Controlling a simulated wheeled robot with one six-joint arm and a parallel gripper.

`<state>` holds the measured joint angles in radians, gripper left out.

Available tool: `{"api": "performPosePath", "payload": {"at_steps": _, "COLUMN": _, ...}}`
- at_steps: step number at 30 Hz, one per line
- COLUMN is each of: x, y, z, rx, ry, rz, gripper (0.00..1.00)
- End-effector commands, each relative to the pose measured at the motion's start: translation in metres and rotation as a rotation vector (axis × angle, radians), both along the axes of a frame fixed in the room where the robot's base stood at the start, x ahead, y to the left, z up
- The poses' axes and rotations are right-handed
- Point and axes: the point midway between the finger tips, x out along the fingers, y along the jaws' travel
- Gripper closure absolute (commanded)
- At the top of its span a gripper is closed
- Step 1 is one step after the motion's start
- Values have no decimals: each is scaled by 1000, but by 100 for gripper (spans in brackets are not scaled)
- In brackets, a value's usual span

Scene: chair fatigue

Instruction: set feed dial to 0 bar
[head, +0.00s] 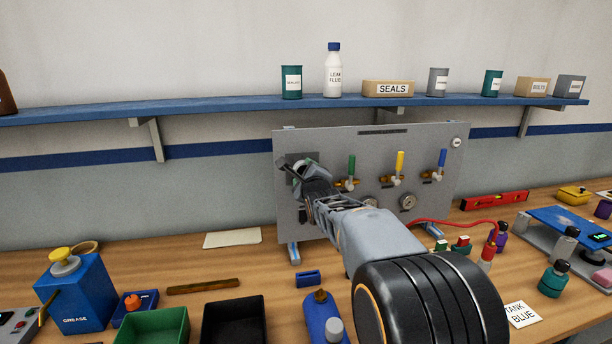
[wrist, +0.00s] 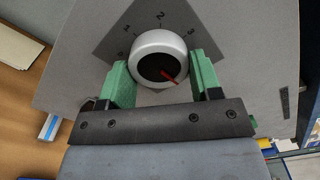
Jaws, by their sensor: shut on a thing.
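The feed dial (wrist: 158,50) is a round silver knob with a dark face and a red pointer, on a dark grey scale plate on the upright panel. In the wrist view the numbers 1, 2 and 3 show above it; a faint mark at the left is too unclear to read. The red pointer aims to the lower right, beyond the 3. My gripper (wrist: 160,78) has its green fingers on both sides of the knob and is shut on it. In the head view my gripper (head: 304,172) covers most of the dial at the panel's left.
The grey panel (head: 375,140) also carries green (head: 351,166), yellow (head: 400,161) and blue (head: 441,158) valve levers and small gauges. A blue shelf (head: 220,104) runs above. Bins, bottles and a blue grease box (head: 75,295) stand on the wooden bench.

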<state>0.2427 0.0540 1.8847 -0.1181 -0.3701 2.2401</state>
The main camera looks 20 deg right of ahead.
Motion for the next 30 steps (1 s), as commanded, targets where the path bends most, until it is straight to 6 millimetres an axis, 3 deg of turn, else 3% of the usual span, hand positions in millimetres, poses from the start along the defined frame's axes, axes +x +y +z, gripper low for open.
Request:
{"api": "performPosePath", "payload": {"at_steps": 8, "x": 0, "y": -1, "z": -2, "rx": -168, "ry": 32, "rz": -1, "gripper": 65}}
{"api": "performPosePath", "payload": {"at_steps": 30, "x": 0, "y": -1, "z": 2, "rx": -855, "ry": 173, "rz": 0, "gripper": 65}}
